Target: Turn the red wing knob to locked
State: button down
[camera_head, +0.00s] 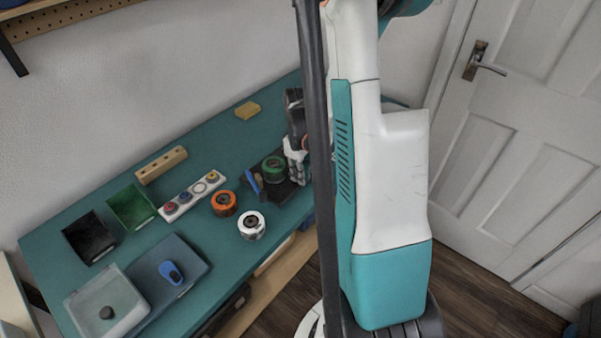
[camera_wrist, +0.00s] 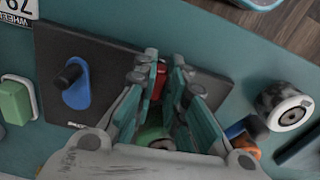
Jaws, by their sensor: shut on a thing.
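The red wing knob (camera_wrist: 159,80) shows in the wrist view as a narrow strip between my fingers, on the dark board (camera_wrist: 105,50). My gripper (camera_wrist: 163,72) is shut on it, with a finger on either side. Most of the knob is hidden by the fingers, so I cannot tell its angle. A blue knob with a black grip (camera_wrist: 75,84) sits on the board's left part. In the head view my gripper (camera_head: 296,165) is down at the board (camera_head: 290,192), and the red knob is hidden there.
A green roll (camera_head: 273,168) is close beside my gripper, partly under it in the wrist view (camera_wrist: 150,135). An orange roll (camera_head: 224,203) and a white roll (camera_head: 251,225) stand nearby on the teal table (camera_head: 215,275). Bins and trays lie farther left.

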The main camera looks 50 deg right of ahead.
jog(key=shift+m, duration=0.5)
jog(key=c, duration=1.6)
grip_release()
jog(key=shift+c, duration=0.2)
notch_tip(320, 180, up, 12)
jog(key=shift+a, duration=0.1)
